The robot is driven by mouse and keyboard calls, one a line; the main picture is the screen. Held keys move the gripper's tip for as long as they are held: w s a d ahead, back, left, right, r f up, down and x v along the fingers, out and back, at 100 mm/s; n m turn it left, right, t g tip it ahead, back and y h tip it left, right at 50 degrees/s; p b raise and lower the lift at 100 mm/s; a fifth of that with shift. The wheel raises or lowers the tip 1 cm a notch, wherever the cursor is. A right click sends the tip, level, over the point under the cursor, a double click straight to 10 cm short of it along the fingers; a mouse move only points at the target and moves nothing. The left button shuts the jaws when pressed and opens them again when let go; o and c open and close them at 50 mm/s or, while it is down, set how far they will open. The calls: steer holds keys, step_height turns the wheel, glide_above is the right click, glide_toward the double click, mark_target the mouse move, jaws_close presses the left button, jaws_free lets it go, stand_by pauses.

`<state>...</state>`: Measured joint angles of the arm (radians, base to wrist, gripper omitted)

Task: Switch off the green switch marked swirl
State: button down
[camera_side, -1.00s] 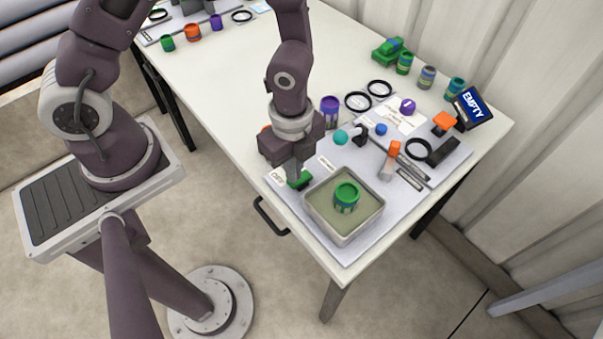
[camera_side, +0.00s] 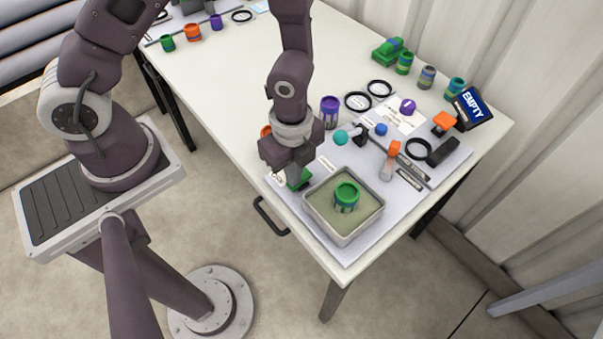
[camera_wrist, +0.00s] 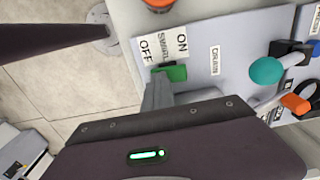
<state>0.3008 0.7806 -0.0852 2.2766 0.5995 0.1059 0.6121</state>
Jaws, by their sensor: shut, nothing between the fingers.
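The green switch (camera_side: 299,181) sits on the near left corner of the grey panel, beside the tank. In the wrist view the green switch (camera_wrist: 176,73) lies beside a label reading SWIRL, with ON and OFF printed at its two ends. My gripper (camera_side: 292,176) is shut and empty, pointing down at the switch. In the wrist view my gripper's fingertips (camera_wrist: 156,78) are at the OFF end of the switch and partly cover it. I cannot tell whether they touch it, or which way the switch is tilted.
A grey tank (camera_side: 318,218) with a green-and-blue can (camera_side: 346,196) in it stands right of the switch. A teal knob (camera_side: 341,138), an orange handle (camera_side: 394,147) and a screen reading EMPTY (camera_side: 474,107) are farther back. A purple can (camera_side: 329,112) stands behind my gripper.

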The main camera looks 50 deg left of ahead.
step_height(320, 180, up, 7)
stand_by(0.6)
steer(key=a+r+n+t+y, duration=0.15)
steer(key=a+r+n, duration=0.35)
steer(key=r, duration=0.5)
steer(key=s+a+r+n+t+h, duration=0.1)
steer(key=s+a+r+n+t, duration=0.2)
steer(key=s+r+n, duration=0.7)
step_height(320, 180, up, 2)
steer(key=n+t, duration=0.1)
steer(key=n, duration=0.2)
steer(key=shift+a+r, duration=0.25)
steer(key=shift+a, duration=0.15)
